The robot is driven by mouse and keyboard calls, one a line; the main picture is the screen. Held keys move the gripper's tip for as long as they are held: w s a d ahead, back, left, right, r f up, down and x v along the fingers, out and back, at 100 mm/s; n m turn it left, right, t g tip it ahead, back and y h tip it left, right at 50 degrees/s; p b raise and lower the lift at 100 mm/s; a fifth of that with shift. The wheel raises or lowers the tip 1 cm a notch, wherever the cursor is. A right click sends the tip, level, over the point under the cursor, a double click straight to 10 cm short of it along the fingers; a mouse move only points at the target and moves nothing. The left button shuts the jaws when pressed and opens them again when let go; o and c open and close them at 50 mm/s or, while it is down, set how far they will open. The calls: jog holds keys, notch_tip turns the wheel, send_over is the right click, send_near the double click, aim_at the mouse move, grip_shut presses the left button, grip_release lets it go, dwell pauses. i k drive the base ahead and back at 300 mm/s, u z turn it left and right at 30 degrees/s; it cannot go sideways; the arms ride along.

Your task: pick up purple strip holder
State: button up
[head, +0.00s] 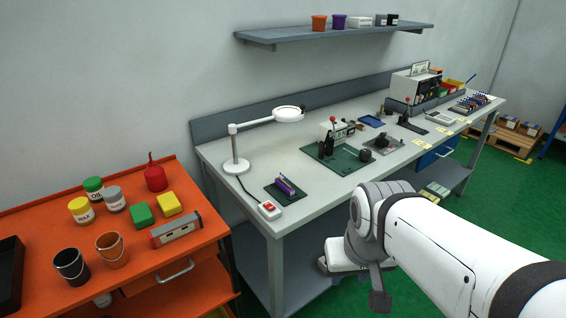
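A small purple strip holder (287,187) lies on a dark mat (273,194) on the grey workbench, near its left end, between the lamp base and a red-buttoned switch box. It is small in view, so fine details are hard to tell. My arm reaches in from the lower right. My gripper (379,300) hangs in front of the bench's front edge, to the right of and lower in the picture than the purple holder, well apart from it. Only a dark finger-like part shows, so its opening cannot be told.
A white lamp (236,166) stands just behind the holder, its head reaching right. The switch box (269,210) sits at the front edge. A green mat with a device (338,155) lies to the right. An orange cart (205,228) with cans and buckets stands left.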

aim_at(283, 185)
jog(key=i, duration=1)
jog(key=z, duration=0.05)
